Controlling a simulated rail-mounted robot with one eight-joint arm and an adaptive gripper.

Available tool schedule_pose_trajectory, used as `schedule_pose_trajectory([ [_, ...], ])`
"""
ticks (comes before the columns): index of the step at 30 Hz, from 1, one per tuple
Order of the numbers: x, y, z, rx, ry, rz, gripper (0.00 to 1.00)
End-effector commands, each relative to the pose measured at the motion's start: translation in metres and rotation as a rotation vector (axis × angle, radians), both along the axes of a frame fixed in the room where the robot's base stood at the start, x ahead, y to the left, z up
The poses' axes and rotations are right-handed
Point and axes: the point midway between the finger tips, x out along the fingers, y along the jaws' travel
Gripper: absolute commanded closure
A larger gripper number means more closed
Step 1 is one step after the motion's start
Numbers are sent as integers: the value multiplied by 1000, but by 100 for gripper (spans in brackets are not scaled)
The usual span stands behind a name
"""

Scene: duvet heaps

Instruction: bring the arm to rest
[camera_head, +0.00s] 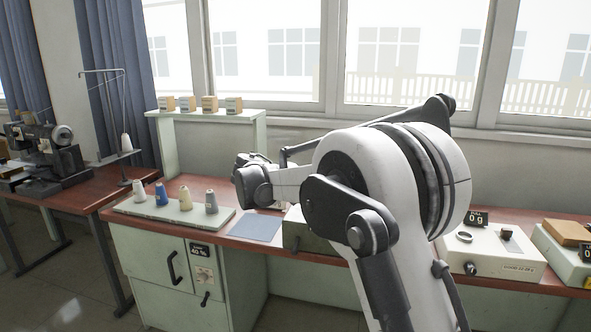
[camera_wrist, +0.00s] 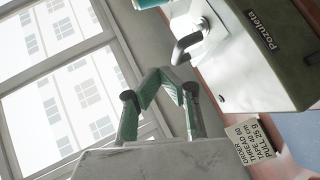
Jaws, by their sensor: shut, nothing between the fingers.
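My arm (camera_head: 380,190) is raised and bent over the workbench (camera_head: 390,268), in front of the window. Its wrist end (camera_head: 256,183) points left in the head view, above the blue mat; my fingers cannot be made out there. In the wrist view my gripper (camera_wrist: 162,76) shows its two green-grey fingers meeting at the tips, shut with nothing between them. They are apart from the wall and window behind them.
A board of thread cones (camera_head: 180,213) and a blue mat (camera_head: 255,228) lie on the bench, left of my arm. A scale (camera_head: 495,258) stands right. A sewing machine (camera_head: 45,150) is far left. A grey-green box (camera_wrist: 270,50) and printed card (camera_wrist: 250,143) show in the wrist view.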

Motion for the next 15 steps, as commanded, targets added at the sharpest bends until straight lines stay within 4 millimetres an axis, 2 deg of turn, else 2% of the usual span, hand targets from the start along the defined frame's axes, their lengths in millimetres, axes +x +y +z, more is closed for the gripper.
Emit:
schedule_pose_trajectory([
  [3, -23, -27, 14, 72, 25, 2, 100],
  [8, -57, -56, 26, 170, 52, 9, 100],
  [15, -116, -93, 36, 320, 78, 18, 100],
])
